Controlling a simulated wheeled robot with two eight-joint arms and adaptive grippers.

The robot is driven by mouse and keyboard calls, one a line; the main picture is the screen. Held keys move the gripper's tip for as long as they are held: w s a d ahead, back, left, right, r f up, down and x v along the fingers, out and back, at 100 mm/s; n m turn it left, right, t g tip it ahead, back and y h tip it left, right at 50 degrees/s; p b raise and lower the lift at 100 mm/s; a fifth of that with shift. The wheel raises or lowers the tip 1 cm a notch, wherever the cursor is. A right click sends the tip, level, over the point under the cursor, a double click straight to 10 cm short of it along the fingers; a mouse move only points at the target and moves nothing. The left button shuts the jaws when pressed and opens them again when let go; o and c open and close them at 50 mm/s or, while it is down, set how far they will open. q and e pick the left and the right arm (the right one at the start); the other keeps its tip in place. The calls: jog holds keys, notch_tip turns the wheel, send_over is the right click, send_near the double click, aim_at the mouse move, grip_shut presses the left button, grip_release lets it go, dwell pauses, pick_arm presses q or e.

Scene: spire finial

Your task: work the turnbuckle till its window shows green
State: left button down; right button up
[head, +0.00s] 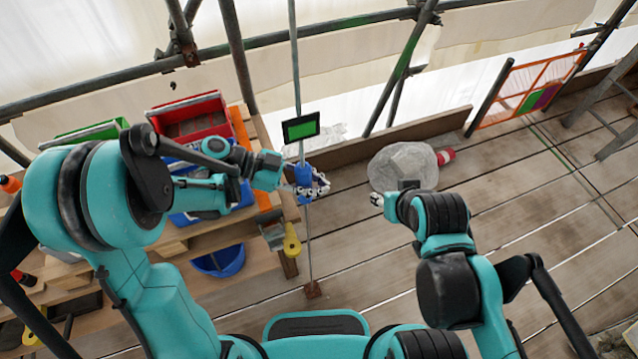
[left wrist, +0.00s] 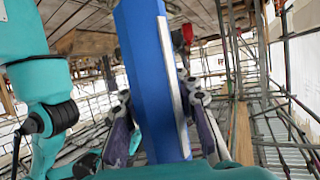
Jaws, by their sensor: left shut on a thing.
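The turnbuckle has a blue body (head: 304,174) on a thin upright rod that runs down to a small rusty plate on the deck. A black-framed window (head: 301,127) on the rod just above the body shows green. My left gripper (head: 312,188) is shut on the blue body. In the left wrist view the blue body (left wrist: 150,75) fills the middle, with the left gripper's fingers (left wrist: 160,125) on either side of it. My right gripper (head: 377,199) is to the right, apart from the turnbuckle; its fingers are too small to tell open or shut.
A wooden bench (head: 185,254) at left carries red, green and blue bins, with a blue bucket (head: 218,261) and a yellow tool beside them. A grey wrapped heap (head: 403,166) lies beyond my right gripper. Scaffold tubes cross the back. The plank deck at right is mostly clear.

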pick_arm(q)
jog(key=shift+n+t, duration=0.3)
jog(key=shift+w+a+n+t+y+b, duration=0.15)
jog(key=shift+w+n+t+b, duration=0.15)
jog(key=shift+n+t, duration=0.7)
jog(key=shift+w+d+n+t+y+b, duration=0.1)
jog(key=shift+w+n+t+y+b, duration=0.15)
jog(key=shift+n+t, duration=0.7)
jog(key=shift+w+a+n+t+y+b, duration=0.1)
jog(key=shift+w+n+t+b, duration=0.2)
jog(key=shift+n+t, duration=0.65)
jog(key=shift+w+t, duration=0.1)
jog(key=shift+t, duration=0.2)
jog(key=c, duration=1.1)
grip_release()
jog(key=v, duration=1.2)
